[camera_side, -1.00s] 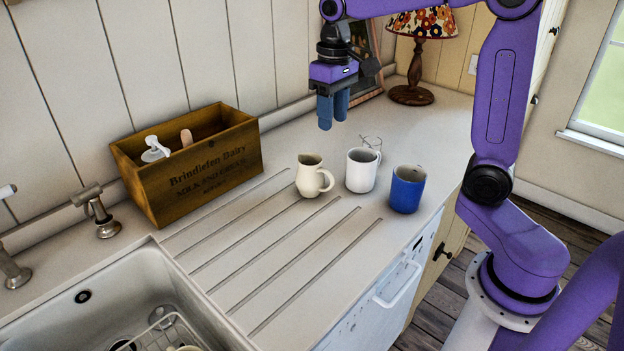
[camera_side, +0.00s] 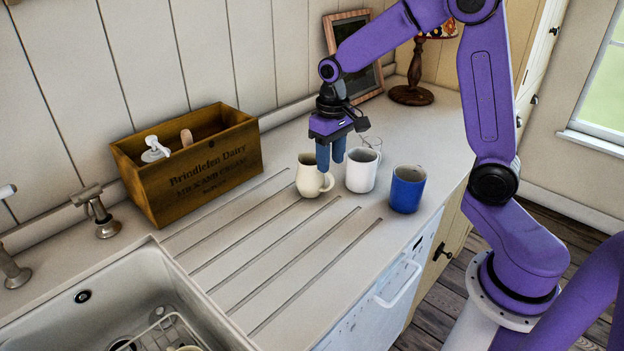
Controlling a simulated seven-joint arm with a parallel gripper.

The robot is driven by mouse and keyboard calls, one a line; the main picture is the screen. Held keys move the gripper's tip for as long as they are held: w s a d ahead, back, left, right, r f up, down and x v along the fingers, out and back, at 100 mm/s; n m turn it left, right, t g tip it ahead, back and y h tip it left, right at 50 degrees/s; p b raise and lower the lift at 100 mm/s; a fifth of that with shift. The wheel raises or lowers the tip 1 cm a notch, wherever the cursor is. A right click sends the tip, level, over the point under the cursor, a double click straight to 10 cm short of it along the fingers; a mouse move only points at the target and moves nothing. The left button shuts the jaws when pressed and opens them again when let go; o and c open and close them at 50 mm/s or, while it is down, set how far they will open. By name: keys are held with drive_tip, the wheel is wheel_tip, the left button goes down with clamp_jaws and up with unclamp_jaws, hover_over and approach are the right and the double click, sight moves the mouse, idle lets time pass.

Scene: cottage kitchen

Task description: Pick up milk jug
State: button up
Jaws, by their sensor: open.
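The cream milk jug (camera_side: 308,178) stands upright on the counter, its handle toward the right. My gripper (camera_side: 331,162) points down with its two blue fingers apart and empty. In the picture, the fingers overlap the upper right part of the jug, covering some of its rim and the top of its handle. I cannot tell whether a finger touches the jug or is only in front of it or above it.
A white mug (camera_side: 361,172) stands close to the jug's right, with a clear glass (camera_side: 372,143) behind it and a blue mug (camera_side: 407,190) farther right. A wooden crate (camera_side: 205,175) stands to the left. The grooved drainboard (camera_side: 270,250) in front is clear; the sink (camera_side: 150,275) is front left.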

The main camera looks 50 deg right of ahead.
sight(329, 175)
drive_tip(key=shift+w+f, duration=0.2)
drive_tip(key=shift+f, duration=2.5)
clamp_jaws()
